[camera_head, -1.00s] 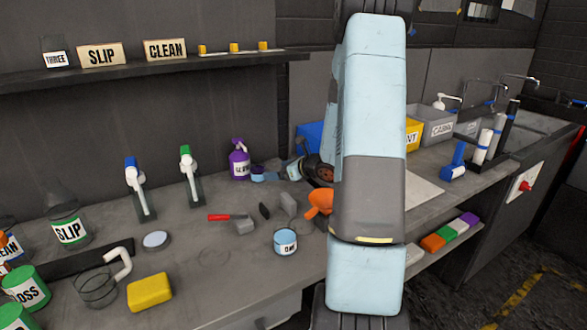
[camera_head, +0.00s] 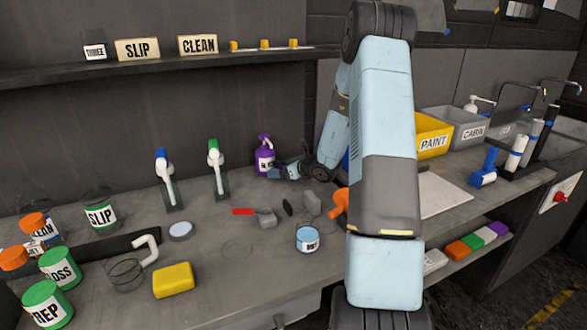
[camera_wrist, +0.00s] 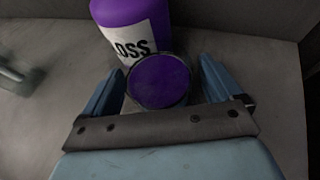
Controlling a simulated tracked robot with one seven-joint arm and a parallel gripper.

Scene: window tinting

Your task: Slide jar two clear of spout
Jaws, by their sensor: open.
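A round jar with purple contents (camera_wrist: 160,80) stands between my fingers in the wrist view, directly in front of the purple bottle (camera_wrist: 128,22), whose label reads "...OSS". No label shows on this jar, and I cannot make it out in the head view. The purple bottle with its pump spout (camera_head: 265,157) stands near the back wall in the head view. My gripper (camera_wrist: 163,72) is open, one finger on each side of the jar; I cannot tell whether they touch it. In the head view, my gripper (camera_head: 274,173) is beside the bottle's base.
A jar of light blue (camera_head: 307,239) stands on the bench in front. A red-handled tool (camera_head: 258,215), an orange object (camera_head: 339,203) and a yellow sponge (camera_head: 173,280) lie nearby. A jar labelled THREE (camera_head: 95,52) is on the shelf.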

